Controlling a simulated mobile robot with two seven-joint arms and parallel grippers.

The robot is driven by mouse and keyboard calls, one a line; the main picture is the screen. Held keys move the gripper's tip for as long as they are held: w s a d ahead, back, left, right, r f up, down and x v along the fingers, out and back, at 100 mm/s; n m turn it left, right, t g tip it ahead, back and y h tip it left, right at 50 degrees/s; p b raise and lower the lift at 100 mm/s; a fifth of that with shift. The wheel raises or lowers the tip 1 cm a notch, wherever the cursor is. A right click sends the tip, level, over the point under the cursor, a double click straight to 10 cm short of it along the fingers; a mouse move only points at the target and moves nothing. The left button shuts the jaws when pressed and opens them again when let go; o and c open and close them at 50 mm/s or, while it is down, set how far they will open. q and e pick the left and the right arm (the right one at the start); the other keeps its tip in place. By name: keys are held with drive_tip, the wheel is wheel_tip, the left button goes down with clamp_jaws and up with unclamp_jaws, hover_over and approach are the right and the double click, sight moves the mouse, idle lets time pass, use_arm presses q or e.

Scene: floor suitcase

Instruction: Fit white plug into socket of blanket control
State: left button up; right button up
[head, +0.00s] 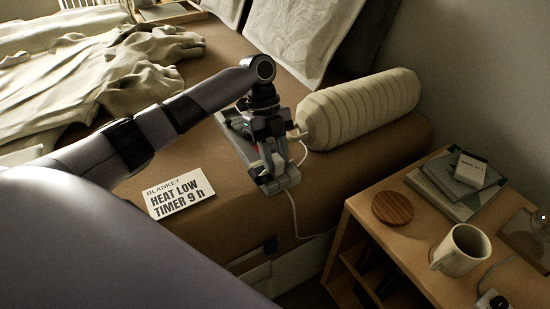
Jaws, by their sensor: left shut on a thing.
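My left gripper (277,178) is low over the bed near its front edge, shut on a small pale thing that looks like the white plug (274,162). The fingers hide most of it. A thin white cord (294,212) runs down from beside the fingertips over the bed's edge. A grey flat device, which looks like the blanket control (232,122), lies on the bed just left of and behind the gripper, partly covered by it. Its socket cannot be made out, nor whether the plug touches it. My right gripper is not in view.
A pale ribbed bolster (365,105) lies close to the right of the gripper. A printed card (178,193) lies on the bed to the left. A wooden nightstand (368,232) at right holds a mug (462,250), books and a round wooden coaster (393,208). A rumpled blanket (120,75) is at back left.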

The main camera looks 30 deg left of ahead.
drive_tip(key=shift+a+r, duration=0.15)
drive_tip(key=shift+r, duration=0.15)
use_arm(q)
drive_tip(key=shift+f, duration=0.25)
drive_tip(key=o, duration=0.8)
drive_tip(key=shift+o, duration=1.3)
drive_tip(key=shift+f, duration=0.1)
drive_tip(key=shift+s, duration=0.1)
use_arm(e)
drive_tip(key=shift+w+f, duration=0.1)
use_arm(q)
drive_tip(key=shift+f, duration=0.1)
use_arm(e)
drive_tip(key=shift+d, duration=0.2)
